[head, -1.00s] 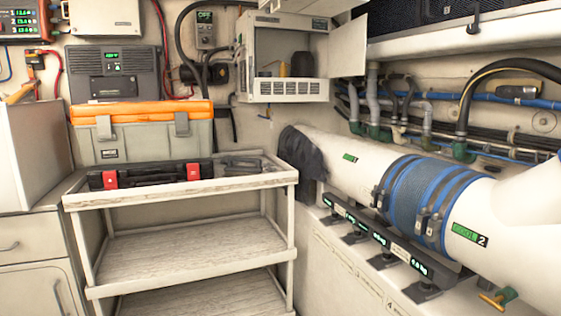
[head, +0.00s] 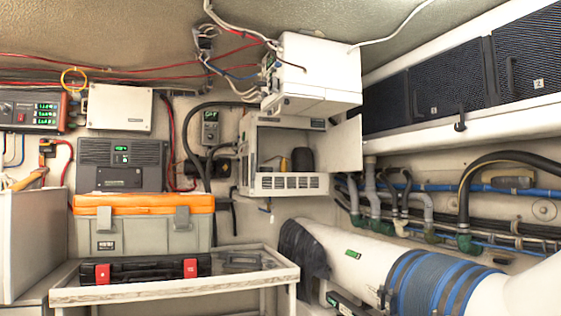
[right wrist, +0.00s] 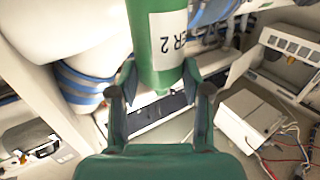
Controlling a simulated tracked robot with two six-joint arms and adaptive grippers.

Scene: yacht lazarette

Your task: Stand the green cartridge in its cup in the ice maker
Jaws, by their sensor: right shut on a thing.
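A dark round thing and a small yellow thing stand inside. I cannot make out which is a cup. The ice maker also shows in the right wrist view (right wrist: 290,45). My left gripper is out of view.
A white box (head: 318,70) with wires hangs above the ice maker. A thick white pipe (head: 340,252) with blue bands runs below and right. A grey toolbox with an orange lid (head: 145,228) and a black case (head: 146,270) stand on a shelf cart (head: 262,280) at left.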

